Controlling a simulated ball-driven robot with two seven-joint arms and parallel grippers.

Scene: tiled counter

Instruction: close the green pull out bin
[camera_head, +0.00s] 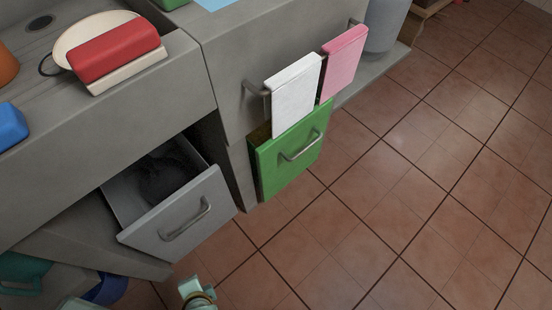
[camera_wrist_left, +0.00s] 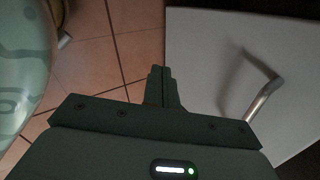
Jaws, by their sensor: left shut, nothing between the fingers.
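The green pull-out bin (camera_head: 291,154) stands partly out of the counter front, low in the middle of the head view. Its grey bar handle (camera_head: 301,147) is on its front, and the hanging white towel covers part of its top edge. In the left wrist view my left gripper (camera_wrist_left: 162,74) is shut and empty, with its fingers together. A pale panel (camera_wrist_left: 220,60) with a metal handle (camera_wrist_left: 262,98) is to the right of the fingers. The green bin is not recognisable in that view. I cannot make out my left fingertips in the head view. My right gripper is not in view.
A grey drawer (camera_head: 185,222) stands open left of the green bin. A white towel (camera_head: 296,92) and a pink towel (camera_head: 343,62) hang from rails above. A grey container (camera_head: 384,24) stands beyond. The tiled floor (camera_head: 410,200) to the right is clear.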

